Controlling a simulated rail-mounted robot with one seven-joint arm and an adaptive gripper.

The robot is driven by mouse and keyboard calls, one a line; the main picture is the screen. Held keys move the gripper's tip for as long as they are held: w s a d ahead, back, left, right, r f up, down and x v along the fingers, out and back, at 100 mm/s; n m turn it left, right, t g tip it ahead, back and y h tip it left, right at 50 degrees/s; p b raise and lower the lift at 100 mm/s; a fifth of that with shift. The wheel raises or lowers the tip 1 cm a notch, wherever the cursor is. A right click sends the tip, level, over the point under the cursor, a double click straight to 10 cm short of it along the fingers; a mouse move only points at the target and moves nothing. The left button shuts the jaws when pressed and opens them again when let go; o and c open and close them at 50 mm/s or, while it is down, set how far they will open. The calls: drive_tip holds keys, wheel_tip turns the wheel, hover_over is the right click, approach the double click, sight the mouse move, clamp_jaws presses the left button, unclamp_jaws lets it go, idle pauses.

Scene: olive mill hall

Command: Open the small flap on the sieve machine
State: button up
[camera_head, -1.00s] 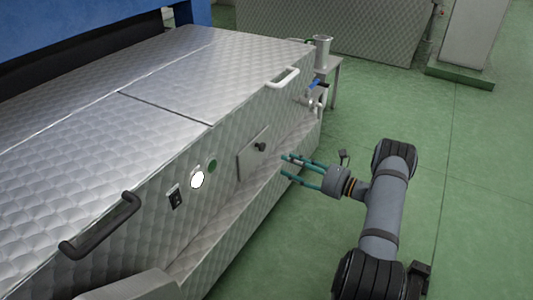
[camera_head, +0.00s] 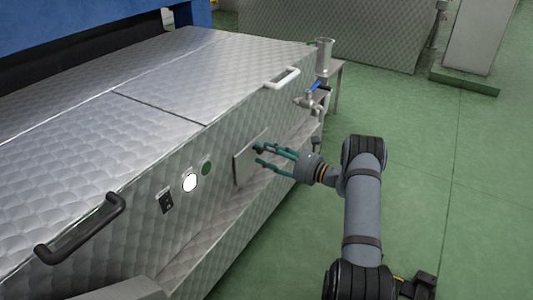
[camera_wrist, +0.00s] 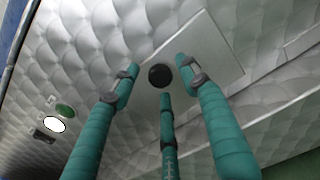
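The sieve machine (camera_head: 120,150) is a large quilted-metal box filling the left of the head view. Its small flap (camera_head: 243,168) is a plain metal panel on the side wall, lying flat against it; it also shows in the wrist view (camera_wrist: 215,60). The flap's round black knob (camera_wrist: 160,75) shows between my fingertips in the wrist view. My gripper (camera_head: 261,155) has three teal fingers, spread open around the knob. The fingers do not visibly close on it. In the head view the fingertips partly cover the knob.
A white button (camera_head: 190,183), a green button (camera_head: 206,168) and a black switch (camera_head: 166,201) sit left of the flap. A black handle (camera_head: 82,230) and a white handle (camera_head: 282,78) stick out from the machine. A valve with a blue lever (camera_head: 314,87) is beyond.

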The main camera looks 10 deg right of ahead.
drive_tip(key=shift+c, duration=1.3)
drive_tip(key=c, duration=0.7)
clamp_jaws()
